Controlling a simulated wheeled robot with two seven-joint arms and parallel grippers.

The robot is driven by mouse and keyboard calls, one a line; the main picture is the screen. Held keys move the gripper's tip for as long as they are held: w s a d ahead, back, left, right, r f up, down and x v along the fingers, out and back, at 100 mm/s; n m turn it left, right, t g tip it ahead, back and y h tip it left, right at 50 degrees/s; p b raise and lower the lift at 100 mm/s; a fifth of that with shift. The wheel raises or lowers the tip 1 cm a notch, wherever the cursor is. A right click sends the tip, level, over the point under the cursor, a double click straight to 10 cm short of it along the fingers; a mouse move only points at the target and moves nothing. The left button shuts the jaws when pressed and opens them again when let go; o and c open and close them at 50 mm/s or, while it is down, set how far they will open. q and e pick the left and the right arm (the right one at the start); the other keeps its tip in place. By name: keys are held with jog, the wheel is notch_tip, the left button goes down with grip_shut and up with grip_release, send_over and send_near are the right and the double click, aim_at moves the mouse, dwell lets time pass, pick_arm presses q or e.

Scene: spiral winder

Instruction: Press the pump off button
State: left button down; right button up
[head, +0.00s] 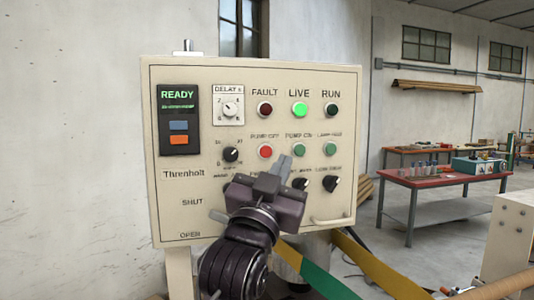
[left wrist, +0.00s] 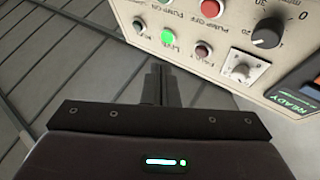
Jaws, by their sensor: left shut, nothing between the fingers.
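The red pump off button (head: 265,151) sits in the middle row of the cream control panel (head: 200,225), under its label. It also shows at the top edge of the left wrist view (left wrist: 210,8). The green pump on button (head: 299,150) is to its right. My left gripper (head: 284,164) is shut and empty in front of the panel. In the head view its fingertips appear below and right of the red button, apart from it. In the left wrist view the shut fingers (left wrist: 158,72) point past the panel face. My right gripper is not in view.
A fault lamp (head: 265,109), lit green live lamp (head: 299,109) and run lamp (head: 331,109) sit above. Black knobs (head: 231,154) and a lower handle (head: 333,220) protrude. A red-topped bench (head: 440,178) stands at the back right.

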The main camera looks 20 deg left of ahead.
aim_at(266, 152)
pick_arm(q)
jog(key=shift+s, duration=0.1)
jog(key=shift+w+a+p, duration=0.45)
jog(key=shift+w+a, duration=0.35)
jog(key=shift+w, duration=0.45)
jog(key=shift+w+a+p, duration=0.5)
jog(key=shift+w+a, duration=0.35)
jog(key=shift+w, duration=0.35)
jog(key=shift+w+a+p, duration=0.45)
jog(key=shift+w+a, duration=0.35)
jog(key=shift+w, duration=0.45)
jog(key=shift+w+a, duration=0.1)
jog(key=shift+w+a, duration=0.15)
jog(key=shift+w, duration=0.1)
